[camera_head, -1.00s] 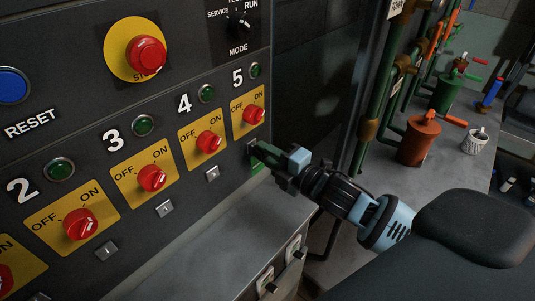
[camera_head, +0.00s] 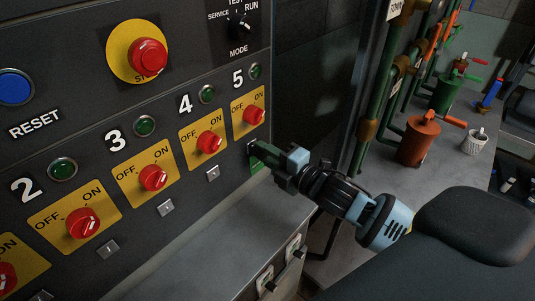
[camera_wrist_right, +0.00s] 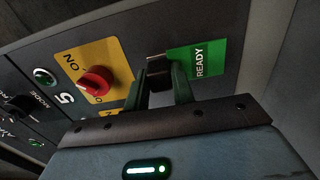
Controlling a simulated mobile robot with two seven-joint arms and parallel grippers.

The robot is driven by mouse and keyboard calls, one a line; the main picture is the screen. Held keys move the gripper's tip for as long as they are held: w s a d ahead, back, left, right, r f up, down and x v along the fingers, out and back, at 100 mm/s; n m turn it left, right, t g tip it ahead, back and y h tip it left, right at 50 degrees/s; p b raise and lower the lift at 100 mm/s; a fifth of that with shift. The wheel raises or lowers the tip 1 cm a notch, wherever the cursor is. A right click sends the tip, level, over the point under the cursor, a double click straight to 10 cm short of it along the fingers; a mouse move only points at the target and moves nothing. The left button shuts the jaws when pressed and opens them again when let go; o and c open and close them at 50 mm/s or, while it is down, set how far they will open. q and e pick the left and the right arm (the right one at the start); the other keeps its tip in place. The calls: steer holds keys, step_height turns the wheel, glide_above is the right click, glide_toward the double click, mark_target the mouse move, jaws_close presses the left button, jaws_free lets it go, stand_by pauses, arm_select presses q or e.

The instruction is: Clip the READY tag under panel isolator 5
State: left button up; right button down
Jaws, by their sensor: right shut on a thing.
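Panel isolator 5 (camera_head: 253,115) is a red knob on a yellow OFF/ON plate, and it also shows in the right wrist view (camera_wrist_right: 95,82). The green READY tag (camera_wrist_right: 205,58) is upright against the panel just below that plate. It also shows as a green strip in the head view (camera_head: 256,165), partly covered by my fingers. My right gripper (camera_head: 262,152) is at the panel, shut on the tag by a dark block at its edge. The holder under isolator 5 is mostly hidden, so I cannot tell whether the tag is seated. My left gripper is not in view.
Small square metal holders sit under the other isolators, such as the one under isolator 4 (camera_head: 212,173). A grey ledge (camera_head: 225,235) juts out below the panel. Green pipes (camera_head: 377,100) and an orange canister (camera_head: 418,141) stand to the right.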

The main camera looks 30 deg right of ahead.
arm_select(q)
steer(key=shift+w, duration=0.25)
arm_select(e)
steer(key=shift+w+a, duration=0.15)
steer(key=shift+w, duration=0.25)
steer(key=c, duration=1.1)
jaws_free()
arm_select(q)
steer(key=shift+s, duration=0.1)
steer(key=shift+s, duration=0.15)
arm_select(e)
steer(key=v, duration=0.6)
steer(key=shift+s+f+b, duration=0.1)
steer(key=shift+s+b, duration=0.05)
steer(key=shift+b, duration=0.15)
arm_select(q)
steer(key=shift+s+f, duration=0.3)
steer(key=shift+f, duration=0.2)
arm_select(e)
steer(key=shift+v, duration=0.75)
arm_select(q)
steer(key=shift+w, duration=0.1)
